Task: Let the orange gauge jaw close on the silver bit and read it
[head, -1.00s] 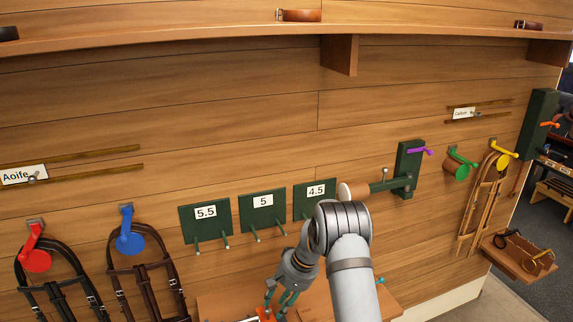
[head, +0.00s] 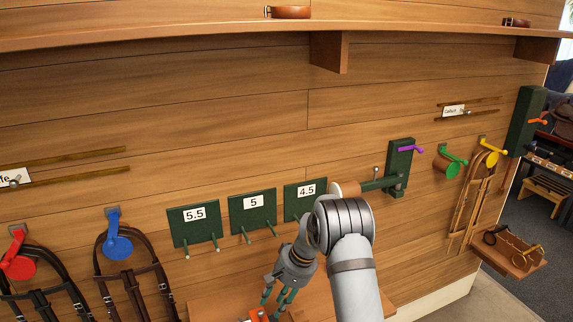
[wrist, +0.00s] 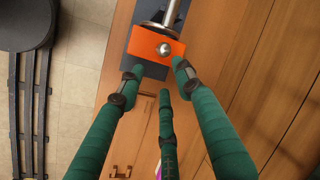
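The orange gauge jaw (wrist: 150,45) is a block on a dark base (wrist: 150,70) at the top of the wrist view, with a round silver knob on its face. A silver rod (wrist: 172,12) rises behind it; I cannot tell whether this is the bit. In the head view only a small orange part (head: 258,315) shows at the bottom edge. My gripper (wrist: 158,72) has green fingers spread apart, with the orange block just beyond their tips and nothing held. Contact cannot be told. In the head view my gripper (head: 277,297) is low, over the bench.
The wooden bench top (head: 215,306) lies below my gripper. Green peg boards marked 5.5 (head: 195,226), 5 (head: 252,212) and 4.5 (head: 305,199) are on the wall behind. Bridles hang at left by a blue hook (head: 118,240). A dark round thing (wrist: 22,22) is at wrist-view left.

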